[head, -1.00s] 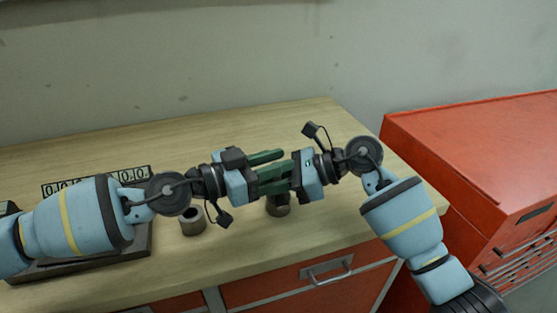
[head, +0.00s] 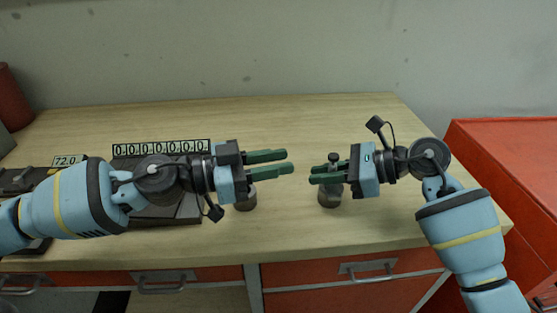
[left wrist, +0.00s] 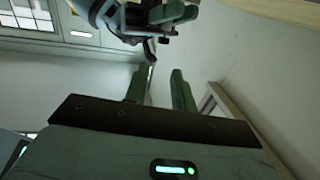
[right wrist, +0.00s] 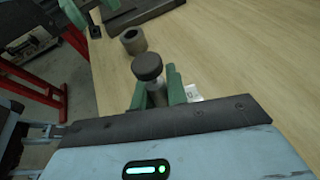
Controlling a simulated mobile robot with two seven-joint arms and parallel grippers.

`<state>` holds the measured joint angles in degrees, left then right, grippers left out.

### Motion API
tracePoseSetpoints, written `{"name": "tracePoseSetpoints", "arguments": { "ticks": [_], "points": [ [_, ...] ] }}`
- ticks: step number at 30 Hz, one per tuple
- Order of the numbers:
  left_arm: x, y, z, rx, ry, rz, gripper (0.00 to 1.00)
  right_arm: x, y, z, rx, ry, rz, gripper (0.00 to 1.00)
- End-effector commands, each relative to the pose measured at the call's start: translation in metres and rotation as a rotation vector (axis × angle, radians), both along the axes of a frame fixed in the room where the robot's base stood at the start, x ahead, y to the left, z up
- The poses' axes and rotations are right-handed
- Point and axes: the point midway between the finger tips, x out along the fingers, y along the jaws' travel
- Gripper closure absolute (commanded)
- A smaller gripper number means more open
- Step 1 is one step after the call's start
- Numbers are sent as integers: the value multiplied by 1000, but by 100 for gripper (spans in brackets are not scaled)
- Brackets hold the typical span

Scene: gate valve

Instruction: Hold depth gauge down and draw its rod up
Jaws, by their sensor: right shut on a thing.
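The depth gauge (head: 330,196) stands upright on the wooden table, a small grey cylinder with a dark round knob on top. My right gripper (head: 312,174) reaches in from the right and is shut on its upper part, fingers on either side below the knob. In the right wrist view the dark knob (right wrist: 147,66) and pale stem rise between the green fingers (right wrist: 160,90); the lower body is hidden. My left gripper (head: 289,161) is open and empty, its fingertips a short way left of the gauge. The left wrist view (left wrist: 158,85) shows its fingers apart with nothing between.
A hollow grey cylinder (head: 245,199) stands below the left fingers; it also shows in the right wrist view (right wrist: 133,40). A digit display (head: 160,148) and dark plates are at left. A red cabinet (head: 510,170) stands right. The table behind is clear.

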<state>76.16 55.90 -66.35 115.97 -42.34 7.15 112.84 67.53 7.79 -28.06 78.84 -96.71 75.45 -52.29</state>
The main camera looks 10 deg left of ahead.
Motion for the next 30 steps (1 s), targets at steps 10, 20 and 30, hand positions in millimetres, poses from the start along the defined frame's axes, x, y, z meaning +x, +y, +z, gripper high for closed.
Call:
{"name": "tracePoseSetpoints", "arguments": {
  "ticks": [10,20,30],
  "points": [
    [1,-18,13,120,-206,-100,59,-1,0,-5,-7,8,0,100],
    [1,-59,43,532,-933,-443,59,-1,0,-5,-7,8,0,100],
    [13,-73,66,916,-1644,-869,59,-1,-1,-5,-7,8,0,100]
  ]
}}
